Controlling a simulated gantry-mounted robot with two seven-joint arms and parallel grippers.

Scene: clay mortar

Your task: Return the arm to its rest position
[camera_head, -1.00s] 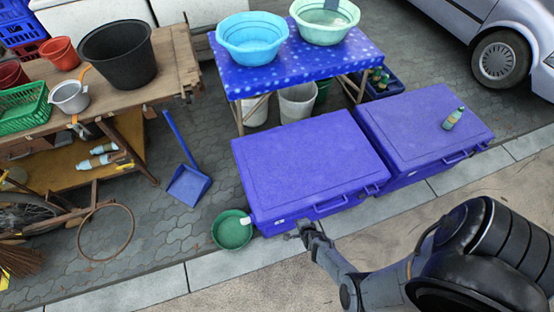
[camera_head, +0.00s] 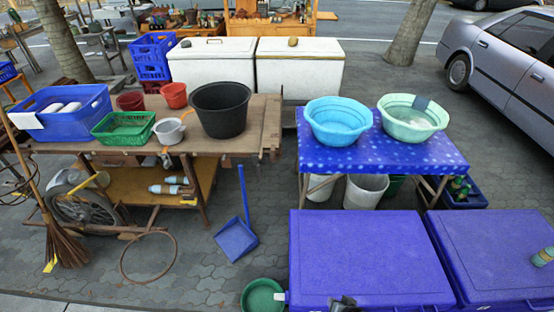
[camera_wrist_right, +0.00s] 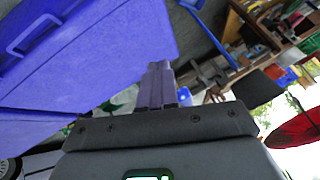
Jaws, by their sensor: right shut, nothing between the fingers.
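My right gripper (camera_head: 345,303) shows only as a small dark tip at the bottom edge of the head view, in front of the near blue box (camera_head: 365,255). In the right wrist view its fingers (camera_wrist_right: 158,84) are together and hold nothing. The blue box (camera_wrist_right: 95,60) fills the upper left of that view. The rest of my right arm is out of the head view. My left gripper is in neither view.
A green basin (camera_head: 262,297) sits left of the blue box. A second blue box (camera_head: 505,250) carries a bottle (camera_head: 543,257). A blue table (camera_head: 395,155) holds two basins behind. A wooden cart (camera_head: 235,150) and a dustpan (camera_head: 236,240) stand left.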

